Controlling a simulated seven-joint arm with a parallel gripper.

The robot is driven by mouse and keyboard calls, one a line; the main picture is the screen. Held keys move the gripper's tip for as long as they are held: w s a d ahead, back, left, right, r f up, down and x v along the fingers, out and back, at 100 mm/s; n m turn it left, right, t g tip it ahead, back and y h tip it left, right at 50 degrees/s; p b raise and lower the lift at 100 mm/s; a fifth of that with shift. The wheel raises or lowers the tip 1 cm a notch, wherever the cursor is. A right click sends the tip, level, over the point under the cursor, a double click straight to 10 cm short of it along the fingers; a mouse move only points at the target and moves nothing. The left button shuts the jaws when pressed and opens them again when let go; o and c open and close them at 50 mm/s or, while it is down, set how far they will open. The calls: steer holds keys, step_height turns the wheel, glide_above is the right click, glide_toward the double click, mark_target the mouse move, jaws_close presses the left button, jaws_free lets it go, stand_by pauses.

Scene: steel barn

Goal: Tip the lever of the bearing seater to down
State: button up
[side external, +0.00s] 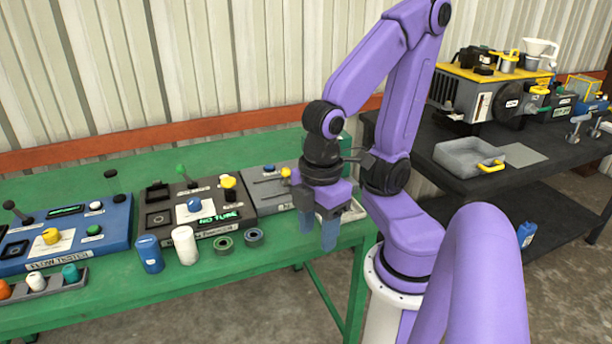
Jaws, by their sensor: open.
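My gripper (320,236) hangs with its blue fingers pointing down, apart and empty. It is at the right part of the green bench, in front of a grey panel (262,203). That panel has dark slots and a yellow-knobbed part (286,173) just left of my gripper's body. My gripper and wrist hide much of the panel's right side, and its label cannot be read. I cannot tell for sure that it is the bearing seater, or which way its lever stands. Two dark rings, one with a green centre (223,245) and one bluish (254,237), lie on the bench.
A dark panel (160,222) reading "NO TUBE" and a blue flow tester (95,218) stand to the left. A blue canister (149,254) and a white cylinder (185,245) stand at the front. A black table (430,150) with a machine is at right.

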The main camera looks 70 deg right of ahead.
steer(key=shift+w, duration=0.2)
steer(key=c, duration=0.5)
steer(key=w, duration=0.3)
steer(key=w+d+r+h, duration=0.1)
steer(key=w, duration=0.1)
steer(key=w+r+h, duration=0.1)
steer(key=w, duration=0.2)
steer(key=shift+w+d, duration=0.3)
steer(key=shift+d, duration=0.1)
jaws_close()
steer(key=w+d+r+h, duration=0.35)
steer(key=w+d, duration=0.35)
steer(key=w, duration=0.3)
steer(key=w+d+r+m+g+h, duration=0.1)
steer(key=w+d+r+g+h, duration=0.15)
steer(key=d, duration=0.55)
steer(key=w+d+r+g+h, duration=0.1)
steer(key=w+d+r+g, duration=0.25)
steer(key=d, duration=0.55)
steer(key=d+r+x, duration=0.1)
steer(key=r+x, duration=0.1)
steer(key=x, duration=1.1)
steer(key=shift+s+d, duration=0.25)
steer(key=shift+d, duration=0.05)
